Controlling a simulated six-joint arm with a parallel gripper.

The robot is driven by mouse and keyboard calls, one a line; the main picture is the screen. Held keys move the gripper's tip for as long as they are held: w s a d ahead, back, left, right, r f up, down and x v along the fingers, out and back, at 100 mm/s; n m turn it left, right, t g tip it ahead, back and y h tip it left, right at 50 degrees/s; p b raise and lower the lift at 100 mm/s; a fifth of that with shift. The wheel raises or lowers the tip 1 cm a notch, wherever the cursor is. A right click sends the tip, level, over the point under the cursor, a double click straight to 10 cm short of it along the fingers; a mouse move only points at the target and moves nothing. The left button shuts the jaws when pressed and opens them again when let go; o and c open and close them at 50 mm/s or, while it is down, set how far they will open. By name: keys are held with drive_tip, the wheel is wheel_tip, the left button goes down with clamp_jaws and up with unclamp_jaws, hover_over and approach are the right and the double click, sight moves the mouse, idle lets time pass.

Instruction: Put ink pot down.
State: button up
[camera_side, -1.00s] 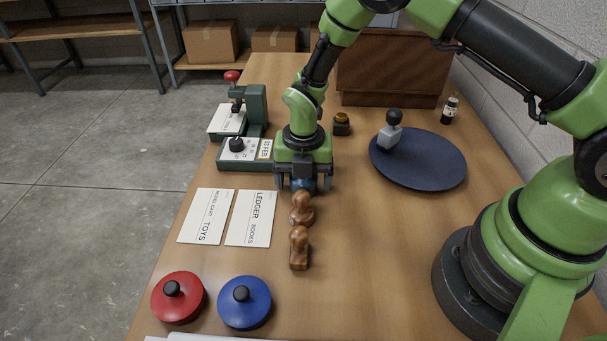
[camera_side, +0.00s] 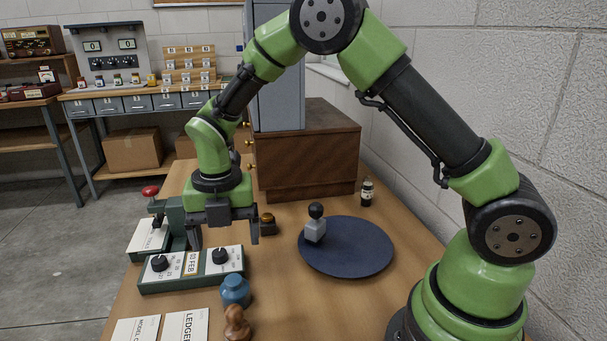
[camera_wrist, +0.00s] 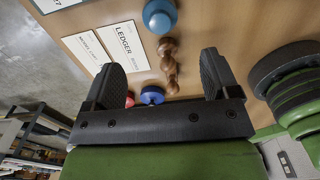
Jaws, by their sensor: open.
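The blue ink pot (camera_side: 235,291) stands upright on the wooden table, just in front of the dark green stamping machine. It also shows at the top of the wrist view (camera_wrist: 160,17), ahead of the fingers and apart from them. My gripper (camera_side: 225,236) is open and empty. It hangs behind and above the pot, over the back of the stamping machine. Both open fingers show in the wrist view (camera_wrist: 162,75), with nothing between them.
The stamping machine (camera_side: 152,285) lies close below my gripper. A brown wooden stamp (camera_side: 237,325) stands near the pot's front. Cards (camera_side: 186,326) lie to the left. A dark blue round mat (camera_side: 350,257) holds a grey block with a black knob (camera_side: 315,228).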

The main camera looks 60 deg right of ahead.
drive_tip(key=s+d+r+m+t+y, duration=0.1)
drive_tip(key=s+d+r+m+t, duration=0.1)
drive_tip(key=s+r+m, duration=0.6)
drive_tip(key=s+d+r+m+t+y, duration=0.1)
drive_tip(key=s+d+r+m+t, duration=0.2)
drive_tip(key=r+m, duration=0.75)
drive_tip(key=s+a+m+t, duration=0.1)
drive_tip(key=s+m+t, duration=0.1)
drive_tip(key=s+m, duration=0.7)
drive_tip(key=m, duration=0.3)
drive_tip(key=shift+f, duration=0.25)
